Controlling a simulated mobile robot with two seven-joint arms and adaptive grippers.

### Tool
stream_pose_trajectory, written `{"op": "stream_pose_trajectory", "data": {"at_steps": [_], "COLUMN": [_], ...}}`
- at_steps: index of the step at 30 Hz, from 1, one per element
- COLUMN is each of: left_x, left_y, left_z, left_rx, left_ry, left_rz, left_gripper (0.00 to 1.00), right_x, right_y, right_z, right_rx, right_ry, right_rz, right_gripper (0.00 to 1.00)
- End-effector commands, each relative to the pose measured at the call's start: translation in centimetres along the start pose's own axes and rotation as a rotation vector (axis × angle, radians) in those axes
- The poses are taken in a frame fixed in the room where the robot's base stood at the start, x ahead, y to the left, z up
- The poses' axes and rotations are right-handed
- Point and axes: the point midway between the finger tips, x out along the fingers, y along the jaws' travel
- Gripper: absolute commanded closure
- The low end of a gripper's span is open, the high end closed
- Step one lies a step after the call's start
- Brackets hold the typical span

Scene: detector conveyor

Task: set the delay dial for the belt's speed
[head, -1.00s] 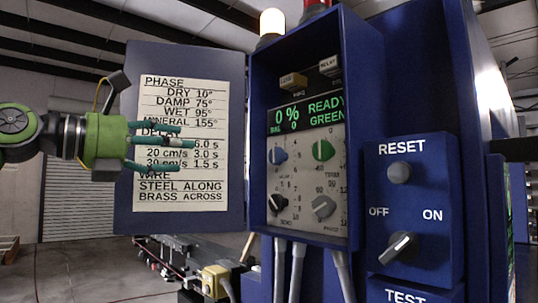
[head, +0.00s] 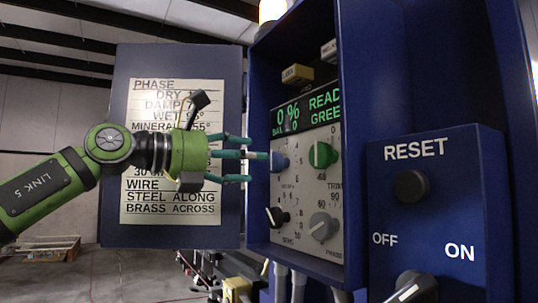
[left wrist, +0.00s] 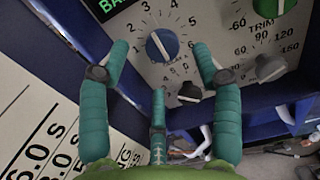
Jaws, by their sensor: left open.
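The control panel (head: 300,185) in a blue cabinet carries a blue dial (head: 280,161), a green dial (head: 322,155), a black dial (head: 277,216) and a grey dial (head: 322,226). Their small labels are too blurred to tell which is delay. My left gripper (head: 252,157) is open, its three teal fingers pointing at the blue dial. In the left wrist view the blue dial (left wrist: 162,45), with a slanted white mark, lies between the spread fingers (left wrist: 160,62); contact cannot be told. The chart (head: 172,190) on the cabinet door is partly hidden by my gripper. My right gripper is out of view.
The open cabinet door (head: 115,225) stands left, behind my left gripper. The cabinet's side wall (head: 355,130) borders the panel on the right. A blue box with a RESET button (head: 411,187) and an OFF/ON switch (head: 412,287) juts out farther right. Cables run below.

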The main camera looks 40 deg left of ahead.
Motion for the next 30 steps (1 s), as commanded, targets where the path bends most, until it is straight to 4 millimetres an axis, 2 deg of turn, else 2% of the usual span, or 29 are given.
{"op": "stream_pose_trajectory", "data": {"at_steps": [1,7,15,18,20,21,22,23,30], "left_x": [1.0,3.5,4.2,4.2,4.2,4.2,4.2,4.2,4.1], "left_y": [0.0,0.0,0.0,0.0,0.0,0.0,0.0,0.0,0.0], "left_z": [0.3,0.2,0.0,0.0,0.0,0.0,0.0,0.0,0.1], "left_rx": [-0.001,-0.002,0.000,0.000,0.000,0.000,0.000,0.000,-0.001], "left_ry": [0.005,0.004,0.000,0.000,0.000,0.000,0.000,-0.001,-0.004], "left_rz": [-0.002,-0.001,0.000,0.000,0.000,0.000,0.000,0.000,0.001], "left_gripper": [0.35,0.35,0.35,0.35,0.55,0.72,0.83,0.90,0.90], "right_x": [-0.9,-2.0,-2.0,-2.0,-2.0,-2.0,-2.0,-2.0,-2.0], "right_y": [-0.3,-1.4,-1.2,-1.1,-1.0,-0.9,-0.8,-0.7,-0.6], "right_z": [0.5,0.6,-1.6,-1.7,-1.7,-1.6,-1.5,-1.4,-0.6], "right_rx": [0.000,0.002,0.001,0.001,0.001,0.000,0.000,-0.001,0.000], "right_ry": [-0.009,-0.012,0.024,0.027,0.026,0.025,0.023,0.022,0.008], "right_rz": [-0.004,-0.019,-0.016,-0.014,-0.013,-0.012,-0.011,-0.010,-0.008], "right_gripper": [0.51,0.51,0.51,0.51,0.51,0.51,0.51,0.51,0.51]}}
